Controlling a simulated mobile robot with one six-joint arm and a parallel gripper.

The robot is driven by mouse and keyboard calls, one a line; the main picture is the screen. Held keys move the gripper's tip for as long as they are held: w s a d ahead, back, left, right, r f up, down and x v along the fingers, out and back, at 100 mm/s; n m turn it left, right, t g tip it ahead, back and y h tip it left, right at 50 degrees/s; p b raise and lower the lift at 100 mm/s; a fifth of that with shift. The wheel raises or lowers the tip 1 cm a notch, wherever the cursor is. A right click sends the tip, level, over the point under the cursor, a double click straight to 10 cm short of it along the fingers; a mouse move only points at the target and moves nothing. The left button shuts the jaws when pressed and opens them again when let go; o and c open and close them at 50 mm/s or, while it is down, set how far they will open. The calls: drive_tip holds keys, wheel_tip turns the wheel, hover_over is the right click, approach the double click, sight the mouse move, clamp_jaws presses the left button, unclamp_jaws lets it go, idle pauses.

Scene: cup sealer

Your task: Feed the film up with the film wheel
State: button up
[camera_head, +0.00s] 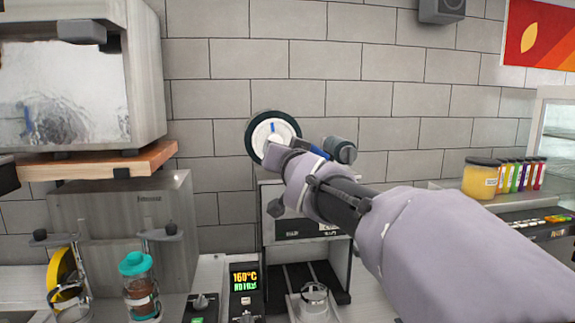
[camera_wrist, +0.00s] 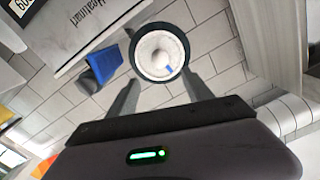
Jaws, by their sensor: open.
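The film wheel (camera_head: 262,133) is a round disc with a dark rim, a white face and a blue mark, at the top of the cup sealer (camera_head: 268,235). It also shows in the wrist view (camera_wrist: 160,46), just past the fingertips. My gripper (camera_wrist: 160,80) is open and empty, its two fingers apart and pointing at the lower part of the wheel. I cannot tell whether a finger touches the rim. In the head view my gripper and arm come from the right and hide part of the wheel's lower right and the sealer's top.
A clear cup (camera_head: 314,299) sits in the sealer's lower bay. A lit display (camera_head: 244,278) reads 160°C. A yellow jar (camera_head: 481,179) stands at right. The tiled wall lies close behind the wheel.

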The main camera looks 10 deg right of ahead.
drive_tip(key=s, duration=0.5)
drive_tip(key=shift+s+d, duration=0.15)
drive_tip(key=shift+s, duration=0.05)
drive_tip(key=s+d+f+m+g+y+b, duration=0.1)
drive_tip(key=s+f+g+b, duration=0.5)
drive_tip(key=s+f, duration=2.8)
wheel_tip(320, 180, down, 3)
drive_tip(key=d+g, duration=0.1)
drive_tip(key=g, duration=0.5)
drive_tip(key=shift+s+r, duration=0.15)
drive_tip(key=shift+s, duration=0.25)
